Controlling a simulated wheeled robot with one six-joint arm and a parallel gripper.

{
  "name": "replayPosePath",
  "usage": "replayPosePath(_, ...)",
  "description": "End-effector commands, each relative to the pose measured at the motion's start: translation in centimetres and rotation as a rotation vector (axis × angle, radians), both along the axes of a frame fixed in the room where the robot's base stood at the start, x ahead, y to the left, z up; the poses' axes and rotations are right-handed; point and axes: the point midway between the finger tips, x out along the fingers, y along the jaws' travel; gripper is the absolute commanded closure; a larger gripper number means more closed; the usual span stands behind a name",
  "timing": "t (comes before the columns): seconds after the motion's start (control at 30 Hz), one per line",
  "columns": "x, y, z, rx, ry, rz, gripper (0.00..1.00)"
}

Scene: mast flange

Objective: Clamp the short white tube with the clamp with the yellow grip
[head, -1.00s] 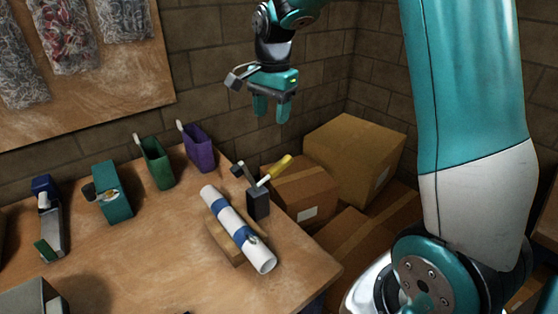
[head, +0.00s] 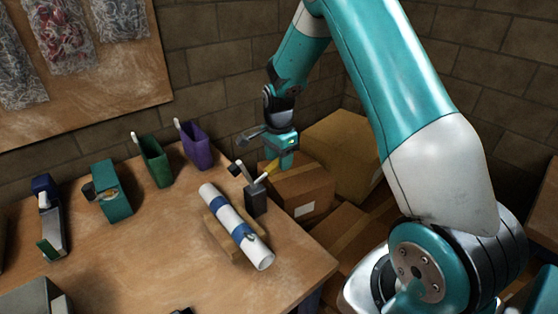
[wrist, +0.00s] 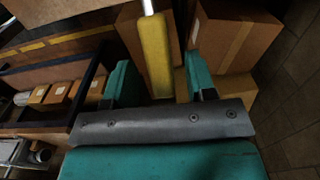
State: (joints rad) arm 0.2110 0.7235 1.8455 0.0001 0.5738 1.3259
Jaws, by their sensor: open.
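The white tube (head: 225,210) with blue bands lies in a wooden cradle (head: 215,237) near the bench's right corner. The clamp (head: 256,201) is a dark block beside the tube's right side. Its lever ends in a yellow grip (head: 268,169) that points up and right, past the bench edge. My gripper (head: 284,163) is at the yellow grip's outer end, covering part of it. In the wrist view my gripper (wrist: 159,78) is open, and the yellow grip (wrist: 154,50) appears between its fingers, with a gap on each side. I cannot tell how deep it sits.
Cardboard boxes (head: 300,188) stand right of the bench, below and behind my gripper. A purple bin (head: 197,147), a green bin (head: 156,162) and a teal device (head: 112,192) stand along the bench's back. The bench front (head: 150,265) is mostly clear.

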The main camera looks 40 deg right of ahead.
Motion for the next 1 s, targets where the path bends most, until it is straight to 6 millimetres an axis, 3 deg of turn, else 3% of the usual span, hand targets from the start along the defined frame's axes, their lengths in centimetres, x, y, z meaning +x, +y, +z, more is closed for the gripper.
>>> replayPosePath(0.2, 0.0, 0.0, -1.6, 0.0, -0.001, 0.0, 0.49)
replayPosePath(0.47, 0.0, 0.0, -1.8, 0.0, -0.002, 0.0, 0.49)
replayPosePath(0.57, 0.0, 0.0, -1.8, 0.0, -0.002, 0.0, 0.67)
replayPosePath(0.7, 0.0, 0.0, -1.8, 0.0, -0.002, 0.0, 0.99)
replayPosePath(1.0, -0.2, -0.6, -1.6, -0.018, -0.002, -0.01, 1.0)
